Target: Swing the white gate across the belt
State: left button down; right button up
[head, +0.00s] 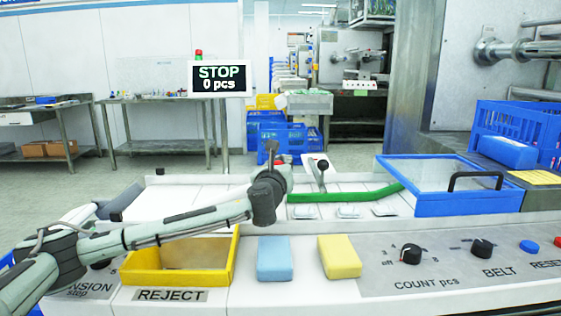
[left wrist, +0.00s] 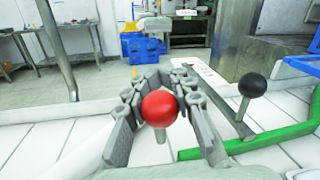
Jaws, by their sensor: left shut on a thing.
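My left gripper (head: 274,158) is over the white belt. In the left wrist view its fingers (left wrist: 160,100) are shut around a red ball knob (left wrist: 160,107) on a short pale post. In the head view only a bit of red shows behind the gripper. A pale, narrow bar, which looks like the white gate (left wrist: 205,82), lies just right of the fingers. A black ball knob (left wrist: 252,86) stands at its near end; it also shows in the head view (head: 322,165). I cannot tell whether the red knob's post joins the bar. My right gripper is out of view.
A green curved guide rail (head: 345,196) runs right of the gripper to a blue-framed clear lid (head: 447,172). The yellow reject bin (head: 180,277), a blue block (head: 274,258) and a yellow block (head: 339,256) are in front. The sign (head: 218,79) reads STOP, 0 pcs.

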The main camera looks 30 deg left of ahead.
pick_arm(q)
jog(key=c, duration=1.3)
grip_release()
jog(key=shift+w+d, duration=0.15)
jog(key=v, duration=1.2)
